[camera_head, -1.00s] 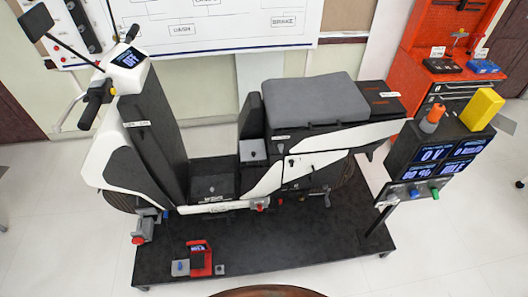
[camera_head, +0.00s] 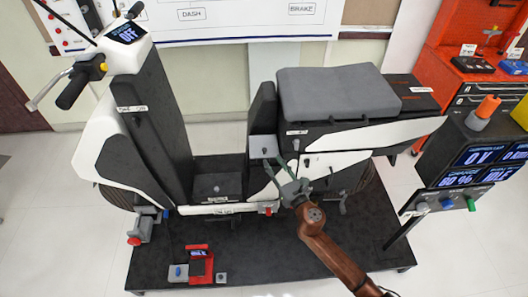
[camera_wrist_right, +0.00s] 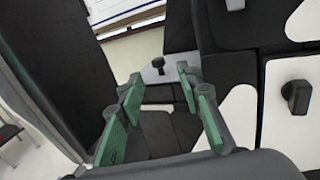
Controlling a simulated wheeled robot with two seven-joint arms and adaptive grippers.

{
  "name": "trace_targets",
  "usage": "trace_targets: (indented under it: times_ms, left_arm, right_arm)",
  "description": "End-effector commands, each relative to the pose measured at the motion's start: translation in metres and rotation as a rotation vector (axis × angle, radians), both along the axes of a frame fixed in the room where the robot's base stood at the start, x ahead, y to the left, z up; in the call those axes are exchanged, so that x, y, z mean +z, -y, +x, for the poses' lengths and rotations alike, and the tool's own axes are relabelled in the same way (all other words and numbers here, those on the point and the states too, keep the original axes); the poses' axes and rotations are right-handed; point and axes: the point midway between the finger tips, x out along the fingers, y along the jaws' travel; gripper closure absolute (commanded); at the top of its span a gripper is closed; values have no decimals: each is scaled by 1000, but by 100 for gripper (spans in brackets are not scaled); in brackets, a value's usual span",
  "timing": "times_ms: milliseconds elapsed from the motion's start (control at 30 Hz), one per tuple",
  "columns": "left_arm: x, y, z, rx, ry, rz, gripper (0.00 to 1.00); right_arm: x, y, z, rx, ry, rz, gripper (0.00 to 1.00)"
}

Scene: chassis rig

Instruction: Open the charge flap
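A white and black scooter stands on a black platform (camera_head: 150,262). A small grey flap-like panel (camera_head: 262,146) with a black knob sits on the seat box's front-left side; I cannot read a label that confirms it as the charge flap. The panel also shows in the right wrist view (camera_wrist_right: 150,76), its black knob (camera_wrist_right: 158,64) between and beyond the fingertips. My right gripper (camera_head: 279,165) is open and empty, just in front of the panel, apart from the knob as far as I can tell. My left gripper is not in view.
The grey seat (camera_head: 335,92) is above the panel. Another black knob shows on a white side panel in the wrist view (camera_wrist_right: 297,95). A display box (camera_head: 470,160) on a post stands at the right. A red device (camera_head: 199,264) sits on the platform's front left.

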Motion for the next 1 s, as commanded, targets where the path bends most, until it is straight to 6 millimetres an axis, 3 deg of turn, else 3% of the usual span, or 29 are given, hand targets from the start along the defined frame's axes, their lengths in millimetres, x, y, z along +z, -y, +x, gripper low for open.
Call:
trace_targets:
  times_ms: [500, 1000]
  left_arm:
    - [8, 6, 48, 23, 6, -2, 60]
    - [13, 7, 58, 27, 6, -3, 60]
  right_arm:
    - [-3, -28, 64, 12, 5, -26, 67]
    - [-1, -32, 74, 12, 6, -26, 70]
